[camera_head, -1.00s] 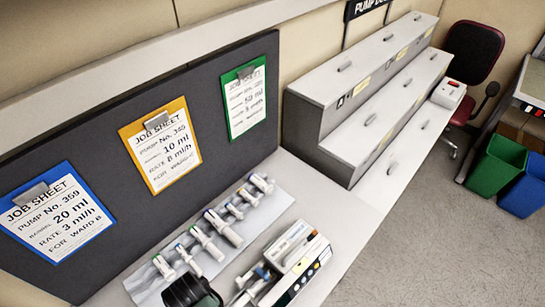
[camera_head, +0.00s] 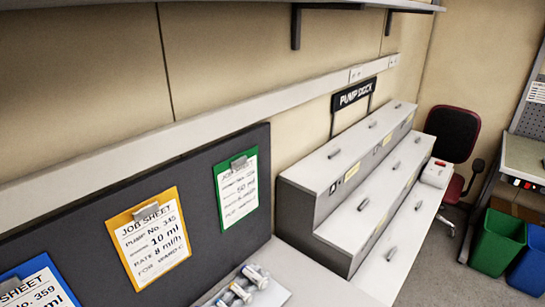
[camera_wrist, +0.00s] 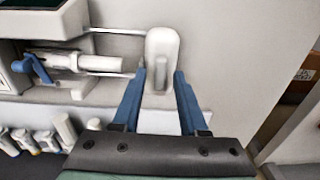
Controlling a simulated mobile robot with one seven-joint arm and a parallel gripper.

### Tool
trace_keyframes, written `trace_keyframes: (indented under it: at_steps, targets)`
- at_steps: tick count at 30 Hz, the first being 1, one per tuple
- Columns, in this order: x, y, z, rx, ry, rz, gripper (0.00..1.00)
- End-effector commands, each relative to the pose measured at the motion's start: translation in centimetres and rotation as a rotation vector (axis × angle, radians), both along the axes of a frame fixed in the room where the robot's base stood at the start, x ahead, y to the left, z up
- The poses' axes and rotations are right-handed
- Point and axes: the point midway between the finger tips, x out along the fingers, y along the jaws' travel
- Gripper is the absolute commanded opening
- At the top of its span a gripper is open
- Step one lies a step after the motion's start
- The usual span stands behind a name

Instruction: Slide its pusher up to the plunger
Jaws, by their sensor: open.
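In the wrist view the pump (camera_wrist: 60,22) lies at the upper left. A white syringe (camera_wrist: 95,63) lies in it, under a blue clamp (camera_wrist: 40,68). The thin plunger (camera_wrist: 122,74) runs right from the syringe towards the pusher (camera_wrist: 163,45), a white rounded block on a rod. My gripper (camera_wrist: 160,76) is open, its two blue fingers on either side of the pusher's lower end. The left finger hides the plunger's end, so I cannot tell whether plunger and pusher touch. The head view shows neither pump nor gripper.
Several loose syringes (camera_wrist: 45,140) lie at the lower left of the wrist view. In the head view, job sheets hang on a dark board (camera_head: 190,190), a stepped pump dock (camera_head: 340,200) stands beyond, and green and blue bins (camera_head: 497,243) stand on the floor.

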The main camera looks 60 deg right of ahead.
Motion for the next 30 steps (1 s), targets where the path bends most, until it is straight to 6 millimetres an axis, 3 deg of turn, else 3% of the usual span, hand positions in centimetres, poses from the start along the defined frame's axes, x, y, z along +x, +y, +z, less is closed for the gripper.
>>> trace_keyframes:
  at_steps: [26,30]
  targets:
    - [0.01,0.00,-0.32,0.000,-0.001,0.000,0.42]
    - [0.01,0.00,-0.31,0.000,-0.001,0.000,0.19]
